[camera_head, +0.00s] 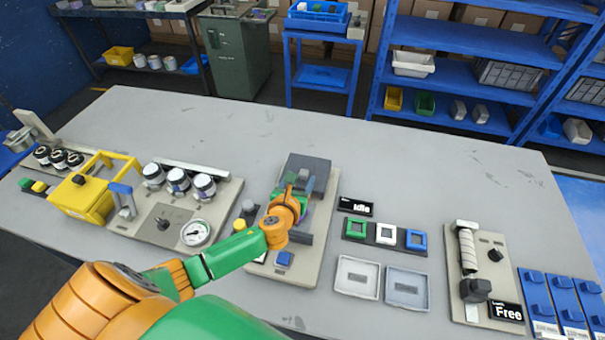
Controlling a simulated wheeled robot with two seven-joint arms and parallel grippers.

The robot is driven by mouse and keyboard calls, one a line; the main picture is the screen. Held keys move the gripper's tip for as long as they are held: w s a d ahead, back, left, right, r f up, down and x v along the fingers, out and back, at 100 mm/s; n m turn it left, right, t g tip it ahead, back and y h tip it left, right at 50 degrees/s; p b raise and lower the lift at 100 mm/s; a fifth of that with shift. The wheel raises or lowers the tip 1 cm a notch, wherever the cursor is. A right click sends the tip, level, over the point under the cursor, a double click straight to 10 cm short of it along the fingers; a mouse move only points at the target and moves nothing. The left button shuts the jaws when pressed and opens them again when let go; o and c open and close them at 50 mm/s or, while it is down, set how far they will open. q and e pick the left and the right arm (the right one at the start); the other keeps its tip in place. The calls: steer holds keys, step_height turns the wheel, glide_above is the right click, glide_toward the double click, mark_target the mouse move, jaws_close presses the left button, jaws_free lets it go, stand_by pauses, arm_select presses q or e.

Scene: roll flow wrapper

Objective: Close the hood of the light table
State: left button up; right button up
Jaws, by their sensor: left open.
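The light table is most likely the device on a beige base (307,255) in the middle of the bench. A dark grey box-like part (306,168) stands at its back, and I take it for the hood. How far the hood stands open is hard to tell. A blue button (284,259) is at the device's front. My left gripper (304,186) is open over the device, just in front of the grey part. My left wrist hides much of the device's middle. Whether the gripper touches the hood cannot be told. My right gripper is not in view.
Left are a yellow machine (83,200) and a panel with a gauge (195,233). Right are an "Idle" display (355,207), coloured frames, two trays (357,278) and a "Free" station (484,270). The bench's back (230,125) is clear.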

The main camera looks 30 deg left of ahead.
mark_target(306, 172)
arm_select(q)
steer(key=shift+w+f, duration=0.2)
steer(key=shift+w, duration=0.3)
steer(key=shift+w+a+f, duration=0.25)
steer(key=shift+w+f, duration=0.1)
steer(key=shift+w, duration=0.25)
steer(key=shift+s+r, duration=0.1)
steer(key=shift+r, duration=0.05)
jaws_close()
stand_by(0.4)
